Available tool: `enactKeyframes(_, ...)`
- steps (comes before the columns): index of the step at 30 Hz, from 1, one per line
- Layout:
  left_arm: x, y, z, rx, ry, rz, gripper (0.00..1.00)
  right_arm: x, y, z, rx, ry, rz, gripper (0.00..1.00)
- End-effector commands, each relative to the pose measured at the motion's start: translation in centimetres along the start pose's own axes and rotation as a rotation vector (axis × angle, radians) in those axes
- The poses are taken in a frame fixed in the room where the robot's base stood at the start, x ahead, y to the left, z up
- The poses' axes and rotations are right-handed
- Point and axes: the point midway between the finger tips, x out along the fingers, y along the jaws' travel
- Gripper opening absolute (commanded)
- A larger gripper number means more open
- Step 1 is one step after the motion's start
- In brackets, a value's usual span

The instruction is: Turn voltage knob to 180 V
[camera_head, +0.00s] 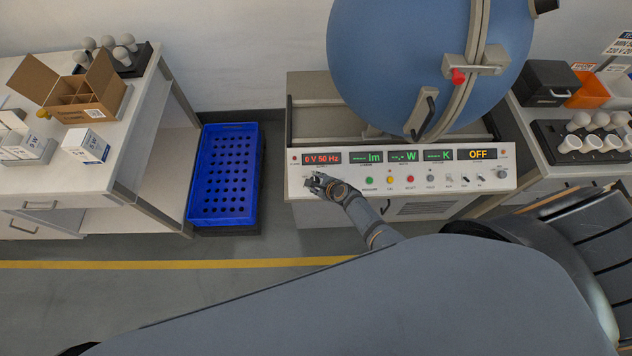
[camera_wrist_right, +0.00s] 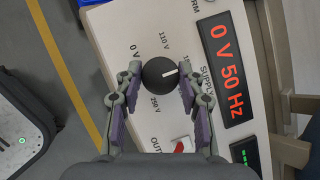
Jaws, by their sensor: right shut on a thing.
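The voltage knob (camera_wrist_right: 158,73) is a black round dial with a white pointer line, on the white console panel (camera_head: 400,180). In the right wrist view the pointer faces right, towards the display side. My right gripper (camera_wrist_right: 161,88) is shut on the knob, with a finger on each side. In the head view my right gripper (camera_head: 318,183) is at the panel's left end and covers the knob. The red supply display (camera_wrist_right: 226,69) reads 0 V 50 Hz. My left gripper is not in view.
A red rocker switch (camera_wrist_right: 182,145) sits near the knob. A row of coloured buttons (camera_head: 390,180) lies right of my gripper. A large blue sphere (camera_head: 425,60) stands behind the panel. A blue crate (camera_head: 225,175) stands on the floor to the left.

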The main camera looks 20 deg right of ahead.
Motion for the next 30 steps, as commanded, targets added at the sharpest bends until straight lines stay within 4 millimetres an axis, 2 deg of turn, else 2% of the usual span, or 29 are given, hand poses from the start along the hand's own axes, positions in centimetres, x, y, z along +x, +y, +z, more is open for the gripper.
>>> enactKeyframes(4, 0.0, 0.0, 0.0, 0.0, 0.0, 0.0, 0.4, 0.0, 0.0, -0.1, -0.001, 0.001, 0.001, 0.07)
enactKeyframes(5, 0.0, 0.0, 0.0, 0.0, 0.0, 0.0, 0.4, 0.0, 0.0, -0.1, -0.001, 0.001, 0.001, 0.41)
enactKeyframes(9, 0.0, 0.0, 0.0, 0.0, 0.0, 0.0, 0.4, 0.0, 0.0, -0.1, -0.001, 0.001, 0.001, 0.6)
enactKeyframes(18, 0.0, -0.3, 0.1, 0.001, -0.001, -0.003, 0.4, 0.0, 0.0, 0.0, -0.002, 0.0, 0.001, 0.62)
enactKeyframes(22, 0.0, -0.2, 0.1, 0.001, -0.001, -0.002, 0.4, -0.7, 0.0, 0.0, -0.003, -0.002, 0.0, 0.62)
enactKeyframes(26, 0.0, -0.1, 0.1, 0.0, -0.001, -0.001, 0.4, -2.4, 0.1, -0.1, -0.004, -0.002, -0.001, 0.62)
enactKeyframes(30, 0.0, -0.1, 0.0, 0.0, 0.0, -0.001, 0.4, -5.3, 0.1, -0.2, -0.003, 0.0, 0.0, 0.62)
